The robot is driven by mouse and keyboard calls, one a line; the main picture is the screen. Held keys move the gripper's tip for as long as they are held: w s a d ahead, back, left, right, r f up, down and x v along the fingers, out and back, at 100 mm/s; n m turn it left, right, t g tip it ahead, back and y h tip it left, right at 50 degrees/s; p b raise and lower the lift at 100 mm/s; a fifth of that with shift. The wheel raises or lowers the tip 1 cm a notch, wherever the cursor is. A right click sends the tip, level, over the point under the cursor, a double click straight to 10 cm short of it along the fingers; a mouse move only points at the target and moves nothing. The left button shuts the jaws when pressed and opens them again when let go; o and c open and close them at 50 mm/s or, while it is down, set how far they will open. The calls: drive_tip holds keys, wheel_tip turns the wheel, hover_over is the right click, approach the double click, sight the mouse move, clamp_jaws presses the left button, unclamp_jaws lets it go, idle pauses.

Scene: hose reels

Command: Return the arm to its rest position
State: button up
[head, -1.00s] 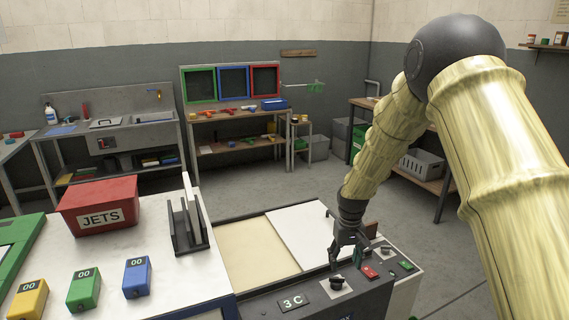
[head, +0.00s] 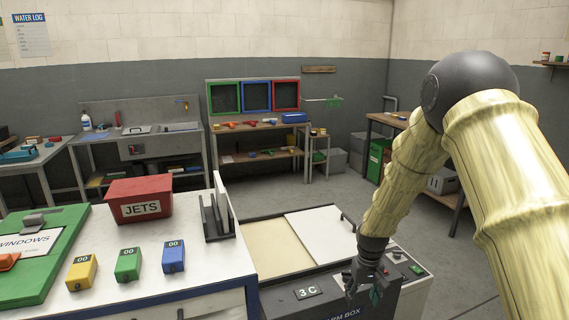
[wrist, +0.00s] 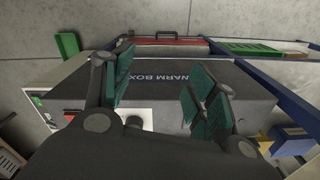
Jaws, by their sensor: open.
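My arm comes in from the right in the head view, in a pale yellow wood-like cover with a dark elbow joint. My gripper (head: 363,285) points down at the front of the dark warm box (head: 330,308), over its control end. In the wrist view my gripper (wrist: 160,98) has its two green-padded fingers spread apart with nothing between them. The box's lettered face (wrist: 170,78) lies beyond the fingers. Whether the fingers touch the box cannot be told.
A white bench (head: 215,261) stands to the left with a red JETS bin (head: 139,199), a dark slotted rack (head: 217,217) and yellow, green and blue counter blocks. Shelves and a sink bench line the back wall. Open floor lies behind the box.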

drive_tip(key=s+f, duration=1.7)
drive_tip(key=s, duration=0.7)
drive_tip(key=s+f, duration=0.3)
drive_tip(key=s, duration=0.8)
drive_tip(key=s+f+m, duration=0.1)
drive_tip(key=s+f, duration=0.2)
drive_tip(key=s, duration=0.8)
drive_tip(key=shift+a, duration=0.25)
drive_tip(key=shift+c, duration=0.5)
